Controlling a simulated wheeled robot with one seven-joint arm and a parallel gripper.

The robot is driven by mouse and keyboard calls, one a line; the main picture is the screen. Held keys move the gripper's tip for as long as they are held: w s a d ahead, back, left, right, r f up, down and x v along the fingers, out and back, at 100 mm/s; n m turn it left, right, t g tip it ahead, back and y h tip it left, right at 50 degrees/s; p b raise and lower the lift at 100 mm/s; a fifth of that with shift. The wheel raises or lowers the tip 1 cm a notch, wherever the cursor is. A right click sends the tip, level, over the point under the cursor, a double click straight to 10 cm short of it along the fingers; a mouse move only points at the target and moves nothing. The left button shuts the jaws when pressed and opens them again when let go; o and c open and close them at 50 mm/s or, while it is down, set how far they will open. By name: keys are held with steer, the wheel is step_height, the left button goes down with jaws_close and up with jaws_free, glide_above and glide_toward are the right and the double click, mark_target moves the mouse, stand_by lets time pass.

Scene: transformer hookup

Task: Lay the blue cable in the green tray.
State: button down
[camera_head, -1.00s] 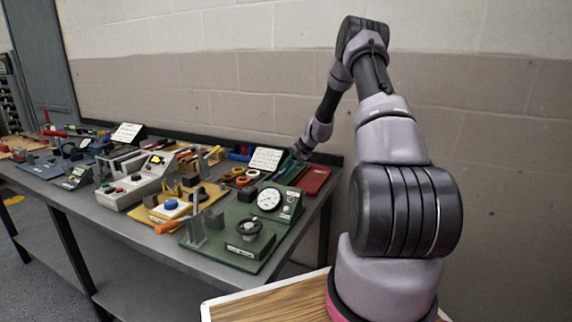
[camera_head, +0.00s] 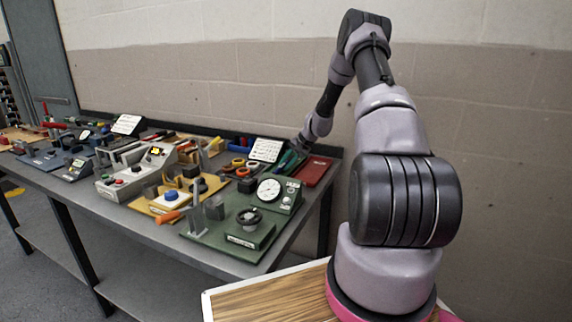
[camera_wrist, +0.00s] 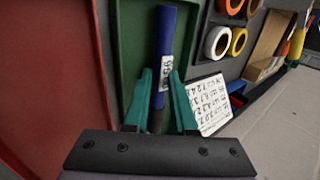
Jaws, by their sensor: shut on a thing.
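The blue cable (camera_wrist: 166,45) is a straight blue length with a white printed label. In the wrist view it lies lengthwise over the green tray (camera_wrist: 128,30), within its side walls. My gripper (camera_wrist: 162,85), with teal fingers, is shut on the cable near its label. I cannot tell whether the cable touches the tray floor. The near end of the cable is hidden by my gripper. In the head view my gripper (camera_head: 291,160) is small at the back right of the bench, and the cable cannot be made out there.
A red tray (camera_wrist: 45,80) lies left of the green tray. A white card with printed numbers (camera_wrist: 209,103) stands close to my right finger. Coloured tape rolls (camera_wrist: 217,42) sit to the right. The head view shows a crowded bench with a green gauge board (camera_head: 240,225) in front.

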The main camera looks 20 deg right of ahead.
steer(key=c, duration=0.7)
jaws_free()
steer(key=shift+o, duration=0.2)
steer(key=shift+s+f, duration=0.1)
steer(key=shift+f, duration=0.05)
steer(key=shift+s+d+f, duration=0.1)
steer(key=shift+d, duration=0.05)
step_height(320, 180, up, 7)
steer(key=shift+w+r, duration=0.2)
stand_by(0.6)
